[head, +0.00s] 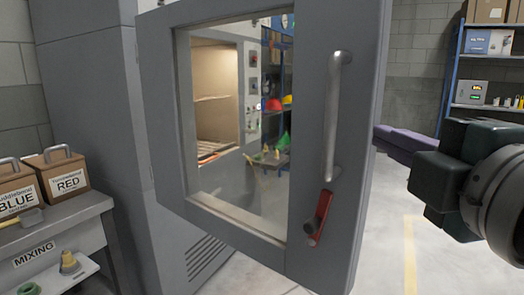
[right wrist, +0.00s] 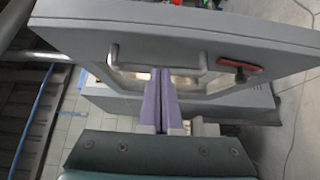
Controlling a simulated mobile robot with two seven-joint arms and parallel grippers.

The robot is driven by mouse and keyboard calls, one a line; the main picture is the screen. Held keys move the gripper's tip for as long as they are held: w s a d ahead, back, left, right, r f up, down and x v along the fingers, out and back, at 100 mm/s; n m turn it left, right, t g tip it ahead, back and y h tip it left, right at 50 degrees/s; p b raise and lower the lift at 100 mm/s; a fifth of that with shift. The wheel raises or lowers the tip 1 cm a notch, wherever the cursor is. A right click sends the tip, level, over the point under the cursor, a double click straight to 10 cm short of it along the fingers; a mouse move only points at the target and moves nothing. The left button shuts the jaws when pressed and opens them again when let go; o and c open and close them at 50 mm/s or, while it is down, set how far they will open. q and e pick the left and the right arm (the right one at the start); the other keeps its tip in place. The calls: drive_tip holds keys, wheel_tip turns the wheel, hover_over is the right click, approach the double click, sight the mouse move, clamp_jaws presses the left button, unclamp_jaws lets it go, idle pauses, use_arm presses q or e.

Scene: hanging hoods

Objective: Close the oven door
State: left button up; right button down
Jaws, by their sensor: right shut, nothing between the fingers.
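The grey oven door (head: 312,140) stands open in the head view, with a window, an upright metal handle (head: 337,115) and a red latch (head: 321,214). Through the window the lit oven chamber (head: 213,85) shows. My right gripper (head: 384,132) is at the right, its purple fingers shut and empty near the door's free edge. In the right wrist view the shut fingers (right wrist: 160,72) point towards the door (right wrist: 215,32), and their tips overlap the handle (right wrist: 190,70). I cannot tell whether they touch it. My left gripper is not in view.
A bench (head: 75,222) with boxes marked BLUE (head: 14,197) and RED (head: 66,183) stands at the left. A blue-framed shelf (head: 457,60) is at the back right. The floor right of the door, with a yellow line (head: 410,260), is clear.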

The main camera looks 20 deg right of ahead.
sight(339, 117)
drive_tip(key=p+x, duration=0.1)
drive_tip(key=x, duration=0.8)
drive_tip(key=shift+w+d+r, duration=0.1)
drive_tip(key=shift+w, duration=0.3)
drive_tip(key=shift+d, duration=0.1)
